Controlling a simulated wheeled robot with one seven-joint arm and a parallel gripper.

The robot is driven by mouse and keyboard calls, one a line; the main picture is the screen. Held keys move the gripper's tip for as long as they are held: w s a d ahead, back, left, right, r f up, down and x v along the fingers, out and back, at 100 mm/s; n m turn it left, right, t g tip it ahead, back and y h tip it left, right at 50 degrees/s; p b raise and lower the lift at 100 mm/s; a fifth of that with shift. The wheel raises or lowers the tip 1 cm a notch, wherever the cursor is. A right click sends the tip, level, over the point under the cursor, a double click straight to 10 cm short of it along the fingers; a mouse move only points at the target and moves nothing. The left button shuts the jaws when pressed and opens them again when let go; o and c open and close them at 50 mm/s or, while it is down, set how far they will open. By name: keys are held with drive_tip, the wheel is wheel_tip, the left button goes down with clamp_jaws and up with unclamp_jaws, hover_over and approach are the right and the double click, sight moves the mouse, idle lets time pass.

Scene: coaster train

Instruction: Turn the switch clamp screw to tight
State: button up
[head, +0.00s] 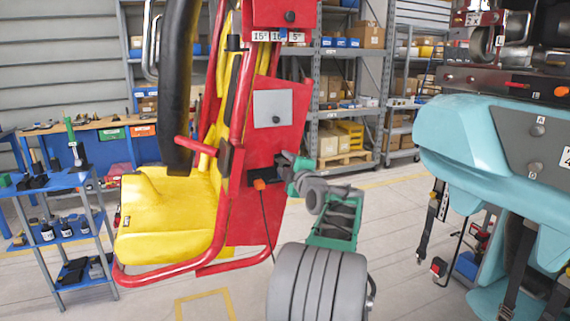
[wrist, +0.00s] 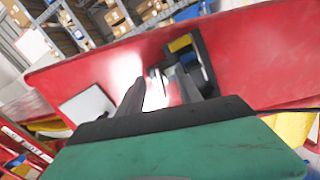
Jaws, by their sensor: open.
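My gripper (head: 287,163) is at the red panel (head: 255,218) on the side of the yellow seat. In the wrist view my gripper (wrist: 160,80) has its two dark fingers apart, pointing at the red surface, with nothing clearly held. A black bracket with a yellow part (wrist: 182,44) is just beyond the fingertips. In the head view an orange switch (head: 259,184) with a black cable hanging down is on the panel, just below and left of my gripper. I cannot clearly make out the clamp screw or its setting; the fingers cover part of that area.
The yellow seat (head: 160,228) with red tube frame and a black padded restraint (head: 180,75) is left of the panel. A teal coaster car (head: 465,150) is at the right. A blue tool cart (head: 62,235) stands at the left. Open floor lies between.

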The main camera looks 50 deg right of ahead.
drive_tip(key=shift+c, duration=0.4)
clamp_jaws()
